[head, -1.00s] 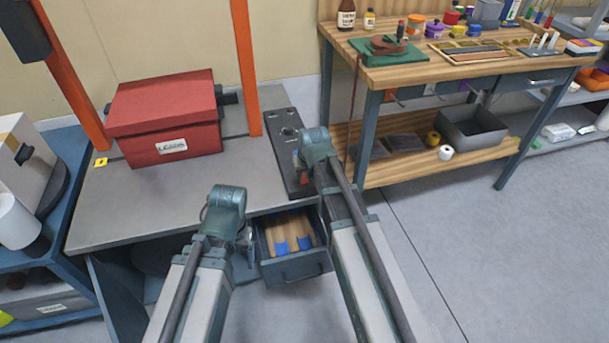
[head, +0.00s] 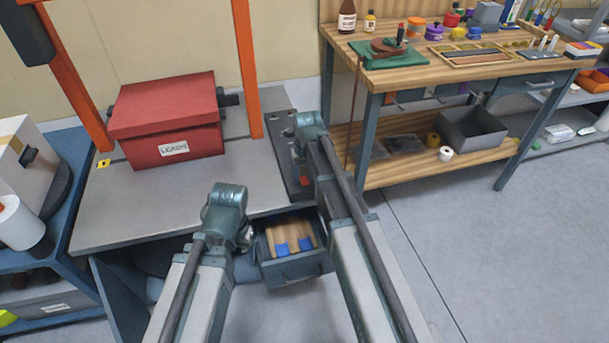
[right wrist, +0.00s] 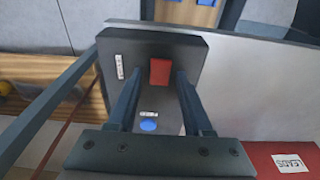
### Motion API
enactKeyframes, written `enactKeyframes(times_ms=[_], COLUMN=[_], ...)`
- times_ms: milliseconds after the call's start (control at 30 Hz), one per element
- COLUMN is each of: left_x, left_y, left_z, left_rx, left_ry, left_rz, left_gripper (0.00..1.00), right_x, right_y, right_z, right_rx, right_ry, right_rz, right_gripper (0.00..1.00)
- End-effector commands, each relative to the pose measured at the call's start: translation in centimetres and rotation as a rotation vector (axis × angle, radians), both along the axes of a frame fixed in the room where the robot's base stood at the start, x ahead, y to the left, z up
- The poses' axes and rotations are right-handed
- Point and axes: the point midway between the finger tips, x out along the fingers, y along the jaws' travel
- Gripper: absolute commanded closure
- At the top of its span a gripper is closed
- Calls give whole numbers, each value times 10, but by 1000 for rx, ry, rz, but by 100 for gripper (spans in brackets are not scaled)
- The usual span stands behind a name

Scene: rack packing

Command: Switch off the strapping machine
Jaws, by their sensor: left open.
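The strapping machine (head: 100,208) has a grey top and an orange arch. Its dark control panel (head: 283,128) lies along the right edge of the top. A red switch (head: 305,181) sits near the panel's front end; it also shows in the right wrist view (right wrist: 160,72), with a blue button (right wrist: 149,125) farther along. My right gripper (right wrist: 159,76) is open above the panel, its fingers on either side of the red switch in that view. I cannot tell whether they touch it. My left gripper (head: 246,237) is open and empty, by the drawer in front of the machine.
A red box (head: 165,118) labelled LEADS stands on the machine top under the arch. An open drawer (head: 296,267) with blue-ended items juts out below. A wooden workbench (head: 440,69) with tools stands at the right. A blue shelf with a white roll (head: 20,222) is at the left.

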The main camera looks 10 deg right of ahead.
Motion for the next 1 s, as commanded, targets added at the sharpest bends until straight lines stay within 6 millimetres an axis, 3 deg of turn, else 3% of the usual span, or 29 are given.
enactKeyframes(times_ms=[567,1000], left_x=[0,0], left_y=[0,0], left_z=[10,68], left_rx=[0,0], left_ry=[0,0], left_rz=[0,0], left_gripper=[19,19], right_x=[-1,-8], right_y=[0,0], right_z=[10,68], right_rx=[0,0], right_ry=[-2,-1], right_rz=[0,0], right_gripper=[38,38])
